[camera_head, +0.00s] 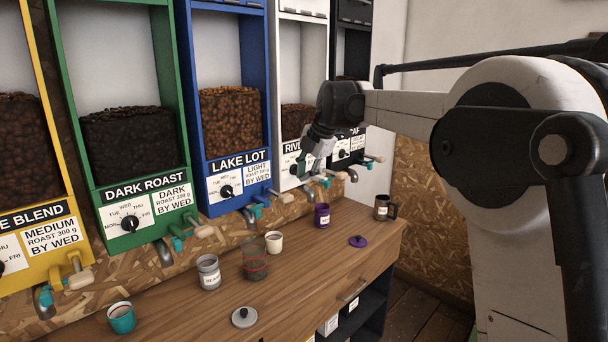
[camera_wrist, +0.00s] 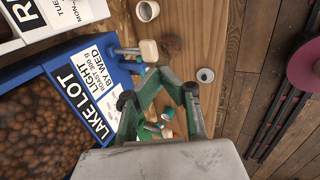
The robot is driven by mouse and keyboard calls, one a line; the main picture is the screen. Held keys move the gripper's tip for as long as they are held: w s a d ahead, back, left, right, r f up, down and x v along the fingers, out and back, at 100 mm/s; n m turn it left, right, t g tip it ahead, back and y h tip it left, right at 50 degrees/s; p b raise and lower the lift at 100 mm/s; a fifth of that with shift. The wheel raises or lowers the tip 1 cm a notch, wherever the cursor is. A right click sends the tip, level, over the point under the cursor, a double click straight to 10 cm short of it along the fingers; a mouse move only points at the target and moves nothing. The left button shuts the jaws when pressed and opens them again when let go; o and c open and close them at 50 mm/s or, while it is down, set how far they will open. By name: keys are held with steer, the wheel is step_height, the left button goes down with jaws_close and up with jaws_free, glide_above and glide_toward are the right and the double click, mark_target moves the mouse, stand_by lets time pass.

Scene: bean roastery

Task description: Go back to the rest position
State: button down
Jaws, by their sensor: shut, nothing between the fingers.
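My gripper (camera_head: 304,166) is raised in front of the white dispenser (camera_head: 303,118), close to its label panel. Its green fingers also show in the wrist view (camera_wrist: 163,76), drawn together with nothing held. Whether the fingers touch the dispenser cannot be told. My arm reaches in from the right, above the counter.
The wooden counter (camera_head: 300,285) bears a teal cup (camera_head: 121,318), grey canister (camera_head: 209,275), clear beaker (camera_head: 255,268), cream cup (camera_head: 274,242), purple canister (camera_head: 322,218), dark mug (camera_head: 382,208) and lids. Blue (camera_head: 225,193) and green dispensers (camera_head: 168,222) stand behind, with protruding taps.

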steer(key=s+d+m+t+h+b, duration=0.1)
steer(key=s+d+m, duration=0.25)
steer(key=s, duration=0.45)
steer(key=s+d+f+m, duration=0.1)
steer(key=s+d+m, duration=0.1)
steer(key=s+m, duration=0.45)
steer(key=s+d+m+t+h+b, duration=0.1)
steer(key=s+d+m, duration=0.15)
steer(key=s, duration=0.75)
steer(key=s+d+f+m+b, duration=0.1)
steer(key=s+d+f+m, duration=0.1)
steer(key=s+f+m, duration=0.4)
steer(key=s+d+f+m+t+h+b, duration=0.1)
steer(key=s+d+f+m, duration=0.2)
steer(key=s+f+m, duration=0.4)
steer(key=s+f, duration=0.2)
steer(key=s, duration=0.6)
steer(key=shift+s+f, duration=0.15)
steer(key=shift+f, duration=0.05)
steer(key=shift+r+m, duration=0.1)
steer(key=shift+m, duration=0.15)
